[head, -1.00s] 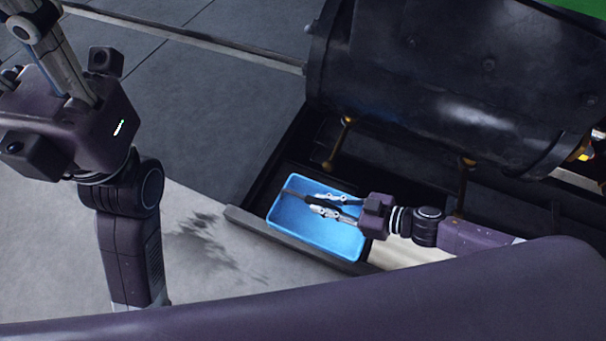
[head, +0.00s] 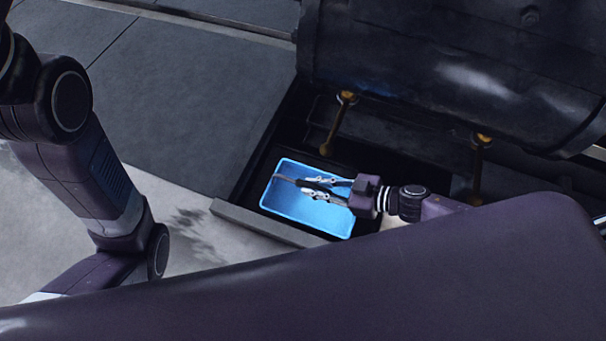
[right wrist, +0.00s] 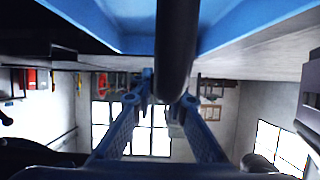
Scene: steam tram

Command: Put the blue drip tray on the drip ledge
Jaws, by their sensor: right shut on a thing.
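The blue drip tray (head: 313,214) is a shallow rectangular pan with a dark bar across it, in the middle of the head view. My right gripper (head: 300,187) reaches in from the right and is shut on this dark bar. The tray's blue side shows at the top of the right wrist view (right wrist: 225,17), with the bar between my fingers (right wrist: 168,88). The tray is over the dark drip ledge (head: 249,185), inside its grey front rim. I cannot tell whether it touches the ledge. My left gripper is out of view; only left arm links show.
The large black boiler (head: 440,70) overhangs the ledge at the back. Two brass cocks hang from it, one (head: 339,120) just behind the tray, one (head: 479,165) further right. A grey edge strip (head: 262,223) runs along the front. Open floor lies at left.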

